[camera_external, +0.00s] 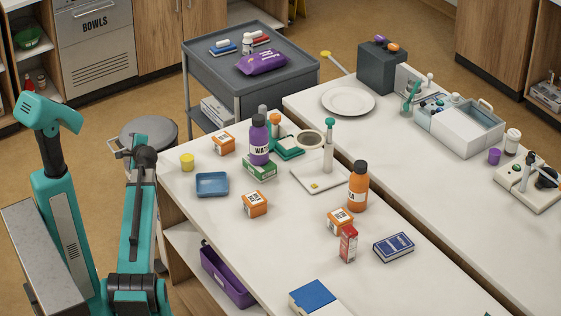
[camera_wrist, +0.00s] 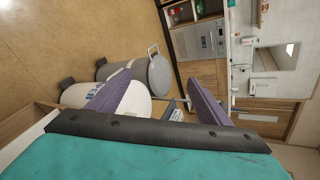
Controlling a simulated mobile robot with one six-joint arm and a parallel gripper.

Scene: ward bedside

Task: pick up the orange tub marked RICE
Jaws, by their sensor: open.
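Three small orange tubs with white labels stand on the near white table in the external view. One orange tub (camera_external: 223,142) is at the back left, one (camera_external: 255,204) is nearer the middle, and one (camera_external: 340,221) is at the right by a red and white carton. Their labels are too small to read, so I cannot tell which is marked RICE. My gripper (camera_wrist: 158,97) shows in the wrist view with its two purple fingers wide apart and nothing between them. It faces bins and cupboards, and no tub is in that view.
An orange bottle (camera_external: 357,190) stands behind the right tub. A blue tray (camera_external: 212,185) and yellow cup (camera_external: 187,162) are at the left. The table (camera_external: 285,250) is bare in front of the middle tub.

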